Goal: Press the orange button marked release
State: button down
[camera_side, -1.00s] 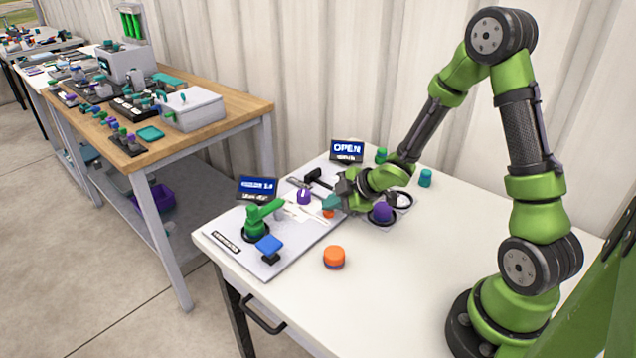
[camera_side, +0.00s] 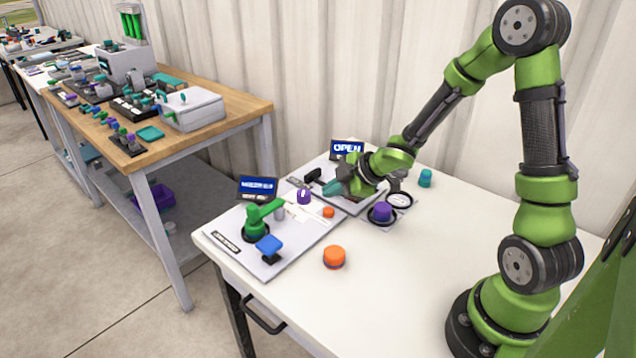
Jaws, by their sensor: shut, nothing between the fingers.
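A small orange button (camera_side: 328,212) sits on the white panel board (camera_side: 290,250), right of a purple knob (camera_side: 304,196). A larger orange round piece (camera_side: 334,256) with a dark band stands on the white table in front of the board. I cannot read a release marking on either. My gripper (camera_side: 332,188), with teal fingertips, is shut and empty. In the picture it is above and behind the small orange button, apart from it, near a black handle (camera_side: 313,175).
A green lever (camera_side: 262,214) and blue paddle (camera_side: 269,245) stand at the board's left. One screen (camera_side: 347,147) reads OPEN; a nearer screen (camera_side: 258,187) is too small to read. A purple knob (camera_side: 382,212) and teal piece (camera_side: 425,178) lie right.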

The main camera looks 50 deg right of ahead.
jog(key=shift+r, duration=1.4)
